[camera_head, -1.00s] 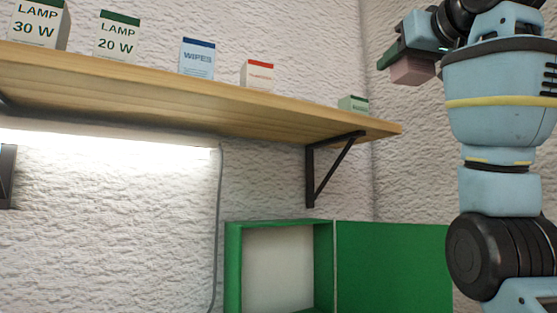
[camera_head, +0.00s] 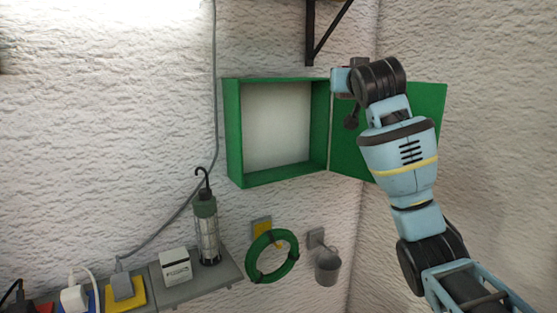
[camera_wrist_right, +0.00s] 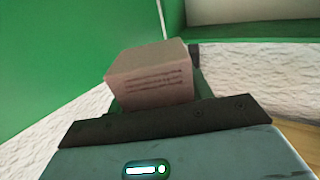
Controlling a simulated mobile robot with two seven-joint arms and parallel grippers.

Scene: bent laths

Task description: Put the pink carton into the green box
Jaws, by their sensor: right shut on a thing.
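The green box (camera_head: 233,135) is fixed to the wall in the head view. Its front is open, its pale inside looks empty, and its green door (camera_head: 432,115) is swung out to the right. My right arm reaches up in front of the door; its gripper is mostly hidden behind the wrist there. In the right wrist view my right gripper (camera_wrist_right: 165,113) is shut on the pink carton (camera_wrist_right: 152,80), which sticks out past the jaws. The door (camera_wrist_right: 60,50) and the box's rim (camera_wrist_right: 260,28) show beyond the carton, which is outside the box. My left gripper is not in view.
A dark shelf bracket (camera_head: 311,35) is above the box's right side. A cable runs left of the box.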

